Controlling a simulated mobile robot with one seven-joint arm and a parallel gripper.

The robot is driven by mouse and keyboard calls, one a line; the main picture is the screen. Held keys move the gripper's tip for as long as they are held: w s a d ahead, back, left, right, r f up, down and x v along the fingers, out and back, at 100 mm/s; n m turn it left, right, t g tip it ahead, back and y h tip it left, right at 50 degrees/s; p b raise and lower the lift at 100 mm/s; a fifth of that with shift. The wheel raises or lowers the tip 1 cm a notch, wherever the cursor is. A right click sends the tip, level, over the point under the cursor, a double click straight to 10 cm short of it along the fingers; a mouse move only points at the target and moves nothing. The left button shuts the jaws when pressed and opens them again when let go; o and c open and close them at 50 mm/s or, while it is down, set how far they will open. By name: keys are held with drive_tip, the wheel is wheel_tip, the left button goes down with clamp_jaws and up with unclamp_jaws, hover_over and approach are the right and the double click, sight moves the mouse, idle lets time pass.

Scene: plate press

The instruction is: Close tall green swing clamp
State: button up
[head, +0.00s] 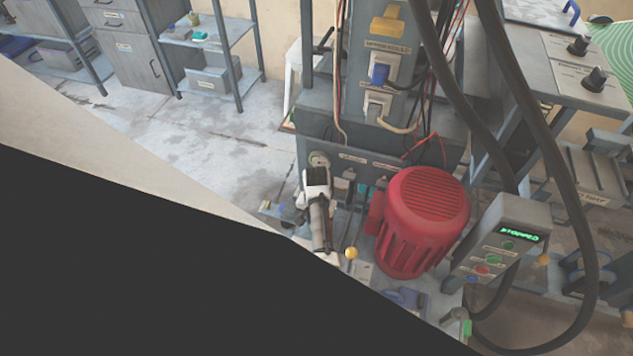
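A small bright green part (467,328) sits beside a short curved grey piece at the lower right, below the control box. It may be the green swing clamp, but it is too small to tell whether it is open or closed. A white, grey and black arm-like assembly, which looks like my arm, stands left of the red motor. Its dark upper end, which looks like my gripper (316,178), is in front of the machine's grey base, well left of and above the green part. Its fingers cannot be made out.
A red ribbed motor (425,220) stands between the arm and a control box (500,243) with a lit green display. Thick black hoses (545,140) loop down on the right. A yellow knob (351,253) stands near the arm. Open floor (200,135) lies left. A large dark shape hides the lower left.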

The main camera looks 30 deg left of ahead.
clamp_jaws()
idle(0.4)
drive_tip(key=n+p, duration=0.2)
drive_tip(key=n, duration=0.2)
drive_tip(key=shift+r, duration=0.15)
drive_tip(key=n+p, duration=0.1)
drive_tip(key=n, duration=0.3)
drive_tip(key=shift+w, duration=0.1)
drive_tip(key=n+p, duration=0.1)
drive_tip(key=n, duration=0.4)
drive_tip(key=shift+n+p, duration=0.3)
drive_tip(key=shift+n, duration=2.1)
